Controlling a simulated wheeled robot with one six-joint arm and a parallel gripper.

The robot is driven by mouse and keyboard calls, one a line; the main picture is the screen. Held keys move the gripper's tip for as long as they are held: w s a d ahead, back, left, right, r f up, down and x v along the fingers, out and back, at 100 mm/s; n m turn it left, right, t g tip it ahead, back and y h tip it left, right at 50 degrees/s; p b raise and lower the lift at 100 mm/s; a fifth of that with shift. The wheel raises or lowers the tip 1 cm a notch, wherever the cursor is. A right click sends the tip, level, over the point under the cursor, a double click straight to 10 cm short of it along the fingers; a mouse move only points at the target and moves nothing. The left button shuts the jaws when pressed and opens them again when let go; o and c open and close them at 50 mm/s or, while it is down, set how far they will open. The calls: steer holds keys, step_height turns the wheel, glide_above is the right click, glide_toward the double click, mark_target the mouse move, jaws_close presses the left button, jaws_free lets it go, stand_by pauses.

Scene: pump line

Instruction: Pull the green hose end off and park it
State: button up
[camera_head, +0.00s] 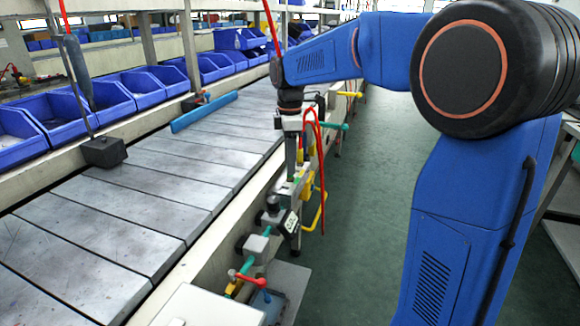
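My gripper (297,168) hangs down from the blue arm over the pipe fittings along the bench's aisle side. It is small and partly merged with the fittings behind it, so I cannot tell whether its fingers are apart. I cannot tell which is the hose end. A thin red line (322,180) hangs just right of my gripper.
A dark gauge-like block (288,221), a red valve handle (252,280) and a yellow bent pipe (318,213) sit along the bench side. A grey slatted conveyor (150,185) and blue bins (58,110) are left. The green floor (370,200) of the aisle is clear.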

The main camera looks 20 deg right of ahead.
steer(key=shift+f, duration=1.2)
jaws_close()
